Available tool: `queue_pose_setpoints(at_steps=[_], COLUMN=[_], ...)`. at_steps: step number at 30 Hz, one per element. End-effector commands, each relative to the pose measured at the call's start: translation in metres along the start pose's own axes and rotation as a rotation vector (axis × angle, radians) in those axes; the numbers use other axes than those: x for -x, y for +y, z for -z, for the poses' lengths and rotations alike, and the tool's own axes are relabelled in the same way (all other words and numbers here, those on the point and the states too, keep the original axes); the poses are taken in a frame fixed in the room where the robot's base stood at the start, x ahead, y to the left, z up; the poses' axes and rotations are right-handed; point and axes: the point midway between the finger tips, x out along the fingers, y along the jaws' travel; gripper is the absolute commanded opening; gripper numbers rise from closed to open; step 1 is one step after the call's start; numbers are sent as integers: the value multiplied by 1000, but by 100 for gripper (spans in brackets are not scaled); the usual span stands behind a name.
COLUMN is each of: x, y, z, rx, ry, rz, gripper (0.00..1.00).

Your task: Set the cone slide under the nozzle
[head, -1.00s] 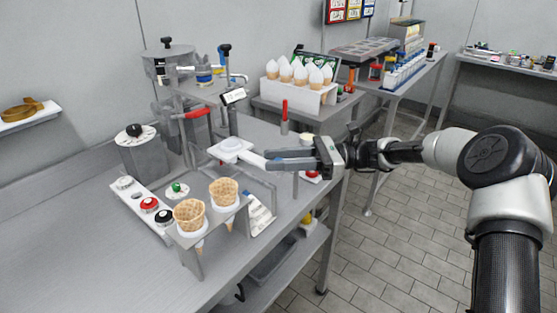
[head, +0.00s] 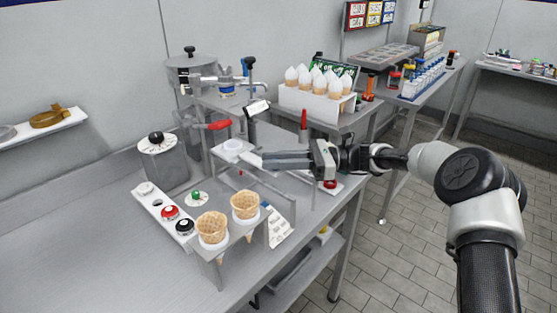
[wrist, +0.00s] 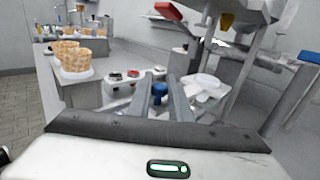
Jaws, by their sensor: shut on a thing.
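The white cone slide (head: 233,147), a flat plate with a round raised seat, is held out level beside the dispenser. My gripper (head: 266,160) is shut on its handle end; the fingers hide the grip. In the wrist view the slide (wrist: 206,86) lies just right of my fingers (wrist: 166,84). The dispenser has a red lever (head: 218,125). In the wrist view a yellow piece (wrist: 226,21), possibly the nozzle, hangs above the slide and to its right. I cannot tell how well they line up.
Two waffle cones stand in a metal holder, the nearer cone (head: 211,227) and the farther cone (head: 245,205). A panel with red and black knobs (head: 165,211) lies left of them. A white rack (head: 316,104) of filled cones stands behind. The front-left counter (head: 110,265) is clear.

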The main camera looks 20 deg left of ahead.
Motion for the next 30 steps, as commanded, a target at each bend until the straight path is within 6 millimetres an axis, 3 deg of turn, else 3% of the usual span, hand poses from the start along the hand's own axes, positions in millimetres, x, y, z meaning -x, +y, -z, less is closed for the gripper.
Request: queue_pose_setpoints(at_steps=[5, 6, 9, 20, 23, 30], x=[-2, -2, -2, 3, 15, 71], y=[-4, -4, -4, -2, -3, -3], z=[-2, -2, -2, -2, -2, -2], rx=[5, 5, 5, 4, 3, 4], ry=[-2, -2, -2, -1, -1, 0], rz=[11, 11, 10, 7, 9, 12], gripper=[0, 21, 35, 35, 35, 35])
